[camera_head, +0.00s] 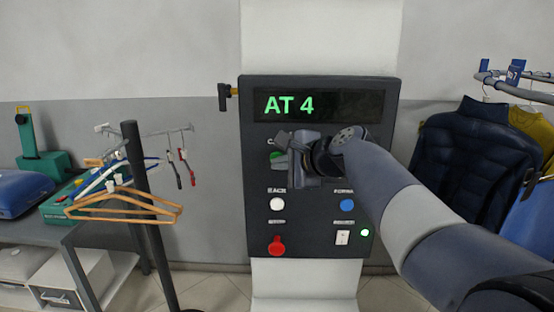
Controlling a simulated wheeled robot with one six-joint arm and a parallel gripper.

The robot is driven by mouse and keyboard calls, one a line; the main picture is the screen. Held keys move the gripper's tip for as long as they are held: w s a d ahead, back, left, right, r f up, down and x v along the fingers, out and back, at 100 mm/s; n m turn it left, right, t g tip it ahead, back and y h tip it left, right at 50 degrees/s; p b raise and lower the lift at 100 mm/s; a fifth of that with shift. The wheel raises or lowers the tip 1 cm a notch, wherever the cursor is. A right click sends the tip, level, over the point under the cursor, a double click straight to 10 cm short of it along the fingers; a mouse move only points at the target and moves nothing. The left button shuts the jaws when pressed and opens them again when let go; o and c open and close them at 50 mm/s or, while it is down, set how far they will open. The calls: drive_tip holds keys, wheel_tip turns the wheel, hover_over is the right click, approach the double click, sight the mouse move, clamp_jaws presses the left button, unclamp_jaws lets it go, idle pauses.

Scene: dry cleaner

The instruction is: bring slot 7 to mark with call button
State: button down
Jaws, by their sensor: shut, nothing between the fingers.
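A dark control panel (320,220) hangs on a white column, and its display (289,105) reads "AT 4" in green. My gripper (284,152) is shut and empty in front of the upper left of the panel. It covers most of a label starting with "C" and part of a green button (277,157); I cannot tell whether it touches the button. Below are a white button (277,204) labelled BACK, a blue button (347,205) labelled FORWARD, a red knob (276,245) and a white switch (342,237). A blue tag (515,71) reading 7 hangs on the rail at right.
A dark padded jacket (468,165) and other garments hang from the rail (520,88) at right. A dark pole stand (144,215) with wooden hangers (125,207) stands left of the panel. A grey table (95,236) is further left. A small green lamp (365,232) glows on the panel.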

drive_tip(key=shift+w, duration=0.4)
idle(0.4)
idle(0.4)
drive_tip(key=shift+s, duration=0.85)
drive_tip(key=s, duration=0.5)
drive_tip(key=shift+a+b, duration=0.1)
drive_tip(key=shift+b, duration=0.2)
